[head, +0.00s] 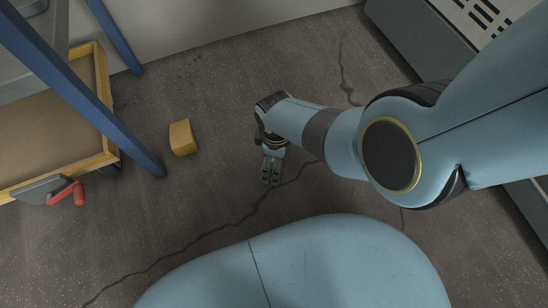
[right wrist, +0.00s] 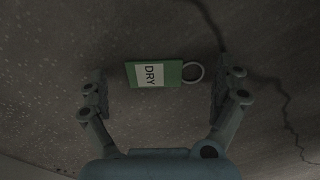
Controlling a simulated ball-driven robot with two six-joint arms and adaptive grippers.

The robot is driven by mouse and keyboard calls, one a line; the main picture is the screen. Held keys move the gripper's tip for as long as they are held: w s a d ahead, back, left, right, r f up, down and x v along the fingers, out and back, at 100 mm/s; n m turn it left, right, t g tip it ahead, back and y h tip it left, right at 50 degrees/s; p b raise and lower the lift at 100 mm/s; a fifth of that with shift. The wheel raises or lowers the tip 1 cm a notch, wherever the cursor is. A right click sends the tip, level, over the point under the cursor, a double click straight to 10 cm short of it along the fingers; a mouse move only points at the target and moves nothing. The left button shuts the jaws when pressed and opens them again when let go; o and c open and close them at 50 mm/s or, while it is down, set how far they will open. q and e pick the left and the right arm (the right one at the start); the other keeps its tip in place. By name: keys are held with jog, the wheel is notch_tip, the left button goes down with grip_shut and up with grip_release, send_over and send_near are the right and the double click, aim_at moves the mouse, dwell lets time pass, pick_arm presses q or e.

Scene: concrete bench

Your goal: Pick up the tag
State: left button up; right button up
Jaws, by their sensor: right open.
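The tag is green with a white label reading "DRY" and a pale ring at its right end. It shows in the right wrist view (right wrist: 175,74), lying on the dark concrete surface. My right gripper (right wrist: 160,95) is open, with one finger on either side of the tag and nothing held between them. In the head view my right gripper (head: 271,172) points down at the floor, and the tag cannot be made out there. My left gripper is not in view.
A yellow block (head: 182,138) stands on the floor left of my right gripper. Further left are a wooden-edged tray (head: 104,100), blue legs (head: 75,75) and a red-handled clamp (head: 70,193). A grey vented cabinet (head: 420,35) stands at upper right. Cracked floor around the gripper is clear.

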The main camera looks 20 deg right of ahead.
jog(key=shift+f, duration=0.25)
dwell(0.3)
jog(key=c, duration=0.7)
jog(key=shift+c, duration=0.2)
